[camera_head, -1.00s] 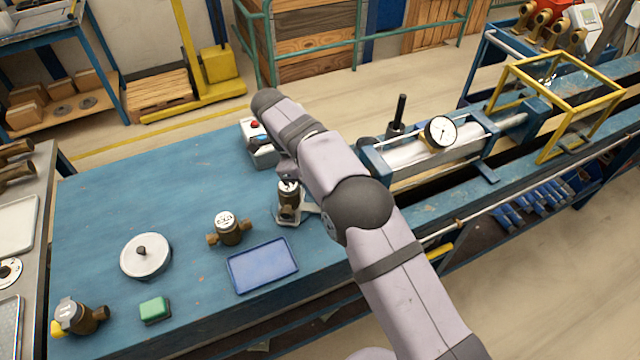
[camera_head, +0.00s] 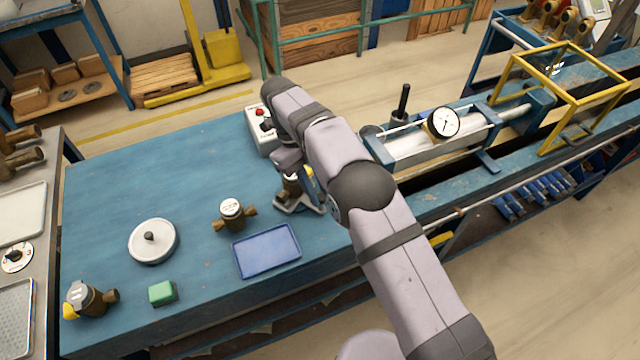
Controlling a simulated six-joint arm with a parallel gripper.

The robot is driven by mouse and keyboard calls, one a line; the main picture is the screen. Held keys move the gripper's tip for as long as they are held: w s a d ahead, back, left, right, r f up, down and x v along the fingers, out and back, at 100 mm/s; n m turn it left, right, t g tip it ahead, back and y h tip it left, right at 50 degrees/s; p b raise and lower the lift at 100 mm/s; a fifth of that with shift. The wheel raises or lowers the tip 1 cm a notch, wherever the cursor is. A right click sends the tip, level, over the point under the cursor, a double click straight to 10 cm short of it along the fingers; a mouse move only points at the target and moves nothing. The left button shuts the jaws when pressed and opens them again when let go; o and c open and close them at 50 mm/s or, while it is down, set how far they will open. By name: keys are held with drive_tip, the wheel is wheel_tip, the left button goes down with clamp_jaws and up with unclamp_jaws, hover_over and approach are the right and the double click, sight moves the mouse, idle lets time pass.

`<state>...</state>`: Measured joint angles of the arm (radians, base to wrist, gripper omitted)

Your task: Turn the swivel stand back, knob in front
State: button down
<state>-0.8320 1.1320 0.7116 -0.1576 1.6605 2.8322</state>
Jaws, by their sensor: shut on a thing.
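The swivel stand (camera_head: 303,207) is a small grey-blue base on the blue bench, close to its right side. A brass meter (camera_head: 291,188) stands upright on it. A small yellow part (camera_head: 309,172) shows at the meter's upper right; I cannot tell if it is the knob or a cap. My gripper (camera_head: 287,172) is low over the stand, at the top of the meter, and appears shut on it. My arm hides part of the stand and most of the contact, so the fingertips are not clear.
A blue tray (camera_head: 266,251) and another brass meter (camera_head: 231,214) are left of the stand. A white round lid (camera_head: 153,241), a green block (camera_head: 162,293) and a yellow-capped meter (camera_head: 88,299) lie further left. A switch box (camera_head: 262,131) is behind. The bench's back left is clear.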

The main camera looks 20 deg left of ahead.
drive_tip(key=shift+s+a+m, duration=0.1)
drive_tip(key=shift+s+m, duration=0.25)
drive_tip(key=shift+m, duration=0.25)
drive_tip(key=shift+s+a+g, duration=0.1)
drive_tip(key=shift+g, duration=0.2)
drive_tip(key=c, duration=1.6)
unclamp_jaws()
drive_tip(key=shift+o, duration=0.2)
wheel_tip(320, 180, up, 10)
